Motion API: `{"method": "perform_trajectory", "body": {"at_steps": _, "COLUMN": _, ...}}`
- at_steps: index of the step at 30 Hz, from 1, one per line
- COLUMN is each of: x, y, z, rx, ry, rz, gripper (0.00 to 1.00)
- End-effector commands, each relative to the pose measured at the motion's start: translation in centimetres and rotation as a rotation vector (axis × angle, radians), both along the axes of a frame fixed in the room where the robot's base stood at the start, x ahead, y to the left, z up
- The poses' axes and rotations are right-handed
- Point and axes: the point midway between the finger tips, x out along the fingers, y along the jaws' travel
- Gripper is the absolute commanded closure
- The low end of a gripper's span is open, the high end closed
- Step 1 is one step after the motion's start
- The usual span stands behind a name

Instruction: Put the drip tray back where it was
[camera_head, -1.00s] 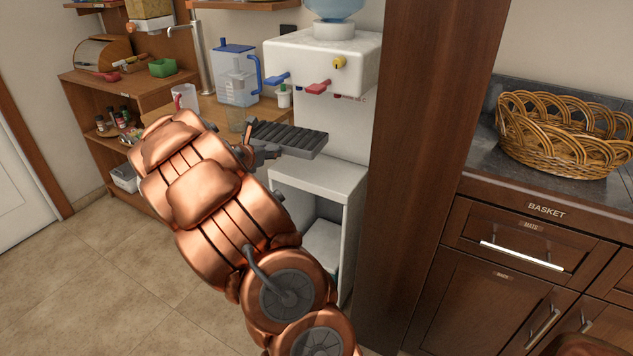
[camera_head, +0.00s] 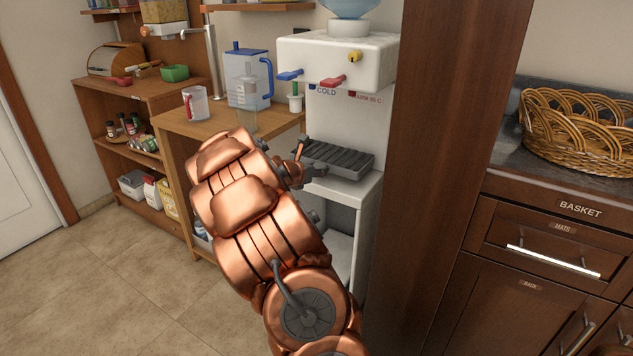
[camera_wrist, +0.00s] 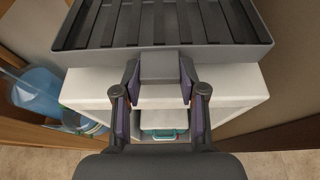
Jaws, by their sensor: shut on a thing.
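The drip tray (camera_head: 338,157) is a dark grey slatted tray. It is at the white water dispenser (camera_head: 345,62), over or on the dispenser's ledge (camera_head: 350,191), below the blue and red taps. I cannot tell whether it touches the ledge. My gripper (camera_head: 304,169) comes from the left front and is at the tray's near edge. In the wrist view my gripper (camera_wrist: 160,80) is shut on the tray's front tab, and the slatted tray (camera_wrist: 160,50) extends ahead of it, roughly level, above the white ledge (camera_wrist: 235,80).
A dark wooden panel (camera_head: 440,150) stands right of the dispenser. A wicker basket (camera_head: 580,135) sits on the right counter.

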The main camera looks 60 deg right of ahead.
Motion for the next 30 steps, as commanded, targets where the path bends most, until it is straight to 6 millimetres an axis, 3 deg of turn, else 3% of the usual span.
{"method": "perform_trajectory", "body": {"at_steps": 6, "x": 0.0, "y": 0.0, "z": -2.8, "rx": -0.001, "ry": 0.002, "rz": 0.001, "gripper": 1.0}}
{"method": "perform_trajectory", "body": {"at_steps": 20, "x": -0.1, "y": 0.0, "z": -3.5, "rx": -0.001, "ry": -0.001, "rz": -0.001, "gripper": 1.0}}
{"method": "perform_trajectory", "body": {"at_steps": 21, "x": 0.0, "y": 0.0, "z": -3.4, "rx": -0.001, "ry": -0.001, "rz": -0.001, "gripper": 0.56}}
{"method": "perform_trajectory", "body": {"at_steps": 27, "x": 0.0, "y": 0.0, "z": -3.4, "rx": -0.001, "ry": -0.001, "rz": -0.001, "gripper": 0.35}}
{"method": "perform_trajectory", "body": {"at_steps": 30, "x": 0.0, "y": 0.0, "z": -3.4, "rx": -0.001, "ry": -0.001, "rz": -0.001, "gripper": 0.34}}
